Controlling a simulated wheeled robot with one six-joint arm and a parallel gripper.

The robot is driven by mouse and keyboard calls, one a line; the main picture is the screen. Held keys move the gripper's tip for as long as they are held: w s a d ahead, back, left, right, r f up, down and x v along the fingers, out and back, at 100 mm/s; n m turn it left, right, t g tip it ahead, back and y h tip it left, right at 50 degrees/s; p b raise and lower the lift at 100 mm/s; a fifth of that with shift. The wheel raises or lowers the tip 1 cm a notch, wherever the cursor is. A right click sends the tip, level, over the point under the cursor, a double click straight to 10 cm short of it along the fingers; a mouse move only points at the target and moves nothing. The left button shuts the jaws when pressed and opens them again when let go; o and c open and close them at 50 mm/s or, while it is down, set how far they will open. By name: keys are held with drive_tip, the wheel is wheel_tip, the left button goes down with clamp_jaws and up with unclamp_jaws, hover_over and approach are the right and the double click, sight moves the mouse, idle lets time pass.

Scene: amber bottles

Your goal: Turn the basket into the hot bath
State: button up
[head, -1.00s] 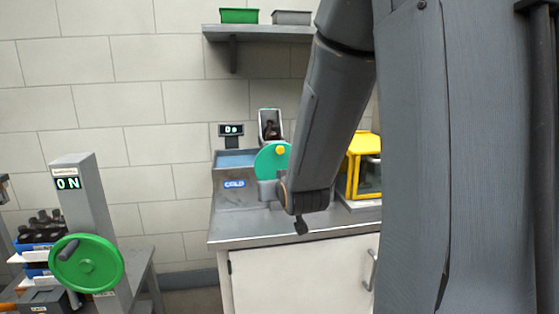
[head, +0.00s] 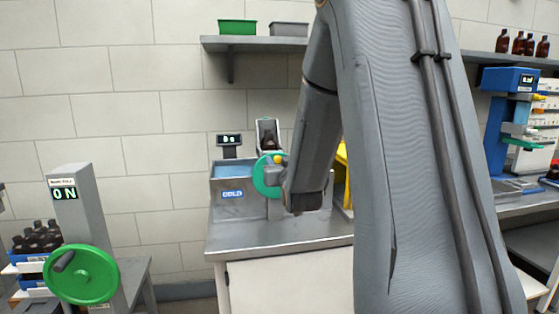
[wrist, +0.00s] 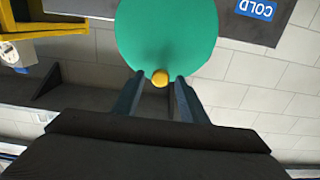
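The basket (head: 267,135) is a narrow metal holder with a dark bottle in it, raised above the bench beside the cold bath. A green disc (head: 266,177) with a yellow knob (head: 278,160) is below it. The cold bath (head: 232,190) has a blue label and blue liquid. In the wrist view, my gripper (wrist: 159,80) has its fingers apart, one on each side of the yellow knob (wrist: 160,78) near the green disc's (wrist: 165,35) edge. A small gap seems to show at each side. My arm hides the bench to the right; I cannot make out the hot bath.
A small display (head: 229,139) stands behind the cold bath. A green handwheel (head: 82,273) on a grey post is at left. A shelf (head: 262,44) is above.

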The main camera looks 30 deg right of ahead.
drive_tip(key=shift+w, duration=0.25)
clamp_jaws()
